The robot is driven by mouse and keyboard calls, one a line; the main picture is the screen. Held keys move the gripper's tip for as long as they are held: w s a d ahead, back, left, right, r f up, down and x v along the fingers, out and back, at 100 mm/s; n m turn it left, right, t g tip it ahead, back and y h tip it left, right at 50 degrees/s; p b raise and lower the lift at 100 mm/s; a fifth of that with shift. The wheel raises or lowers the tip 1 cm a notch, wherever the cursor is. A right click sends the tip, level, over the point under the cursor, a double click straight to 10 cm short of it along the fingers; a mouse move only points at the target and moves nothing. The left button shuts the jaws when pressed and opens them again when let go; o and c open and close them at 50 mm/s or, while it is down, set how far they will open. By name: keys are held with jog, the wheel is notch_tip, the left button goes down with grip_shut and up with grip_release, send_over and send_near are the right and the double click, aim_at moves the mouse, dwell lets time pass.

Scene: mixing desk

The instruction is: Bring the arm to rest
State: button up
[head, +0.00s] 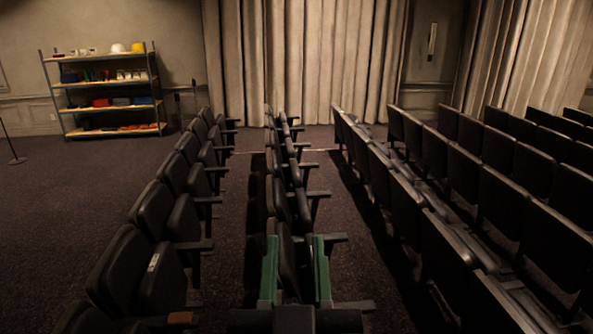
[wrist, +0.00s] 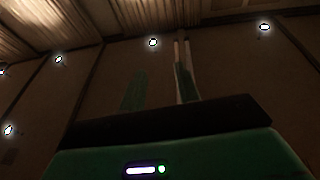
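My gripper (wrist: 158,68) shows in the wrist view above a dark bar and a green housing with a small lit strip. Its two fingers stand apart, one dim green at the left and one pale and green at the right. I see nothing held between them. The wrist view looks up toward a wall and ceiling with several small lights. In the head view, green and dark parts of my own arm rise at the bottom centre, in front of a row of seats.
Rows of black folding seats (head: 430,230) fill the middle and right, with more seats (head: 155,210) left of centre. A shelf rack (head: 105,108) with helmets and boxes stands at the back left. A curtain (head: 300,60) hangs behind. Open carpet (head: 60,220) lies at left.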

jog(key=s+r+t+p, duration=0.1)
jog(key=s+r+p, duration=0.2)
jog(key=r+p, duration=0.3)
jog(key=s+r+t+p, duration=0.2)
jog(key=s+r+p, duration=0.2)
jog(key=r, duration=1.1)
jog(key=shift+p, duration=1.15)
jog(key=shift+s+a, duration=0.1)
